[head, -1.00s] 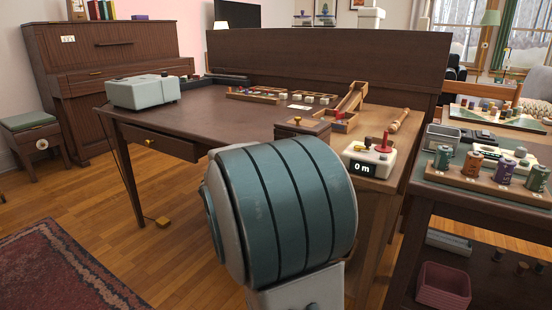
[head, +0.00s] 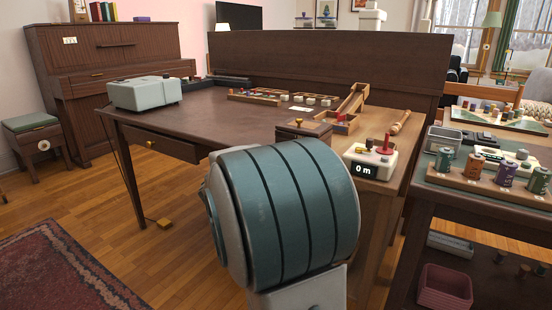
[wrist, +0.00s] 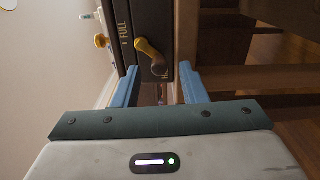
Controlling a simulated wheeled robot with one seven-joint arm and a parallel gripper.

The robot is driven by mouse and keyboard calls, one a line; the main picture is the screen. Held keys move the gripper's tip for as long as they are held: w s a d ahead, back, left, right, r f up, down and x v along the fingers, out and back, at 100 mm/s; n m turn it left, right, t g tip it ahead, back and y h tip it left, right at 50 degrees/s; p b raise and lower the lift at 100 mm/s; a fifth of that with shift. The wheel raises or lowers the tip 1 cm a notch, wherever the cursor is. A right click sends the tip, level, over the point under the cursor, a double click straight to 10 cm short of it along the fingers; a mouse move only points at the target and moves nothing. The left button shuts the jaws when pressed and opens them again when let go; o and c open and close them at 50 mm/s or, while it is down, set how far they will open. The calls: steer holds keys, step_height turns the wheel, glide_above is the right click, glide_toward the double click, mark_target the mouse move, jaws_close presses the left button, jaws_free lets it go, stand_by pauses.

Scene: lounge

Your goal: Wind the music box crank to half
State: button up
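In the wrist view, the music box shows as a dark panel (wrist: 142,32) with the word FULL on it. Its crank (wrist: 151,58) has a yellow, worn-looking grip and stands out from the panel. My gripper (wrist: 158,80) is open, with one blue finger on each side of the crank's line. The crank appears ahead of the fingertips, and I see no clear contact. In the head view, my arm's large teal-banded link hides my gripper and the crank. A small dark wooden box (head: 303,129) with a knob sits at the desk's front edge, just behind that link.
The desk (head: 225,108) also holds a grey machine (head: 145,92), wooden trays (head: 267,96) and a white device (head: 370,160) reading 0 m with a red lever. A dark side table with spools (head: 474,165) stands at right. Pale wooden bars (wrist: 245,80) lie right of the fingers.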

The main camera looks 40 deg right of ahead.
steer(key=p+v, duration=0.3)
steer(key=v, duration=1)
steer(key=shift+s+a+p, duration=0.2)
steer(key=shift+a+p, duration=0.05)
steer(key=shift+p, duration=0.1)
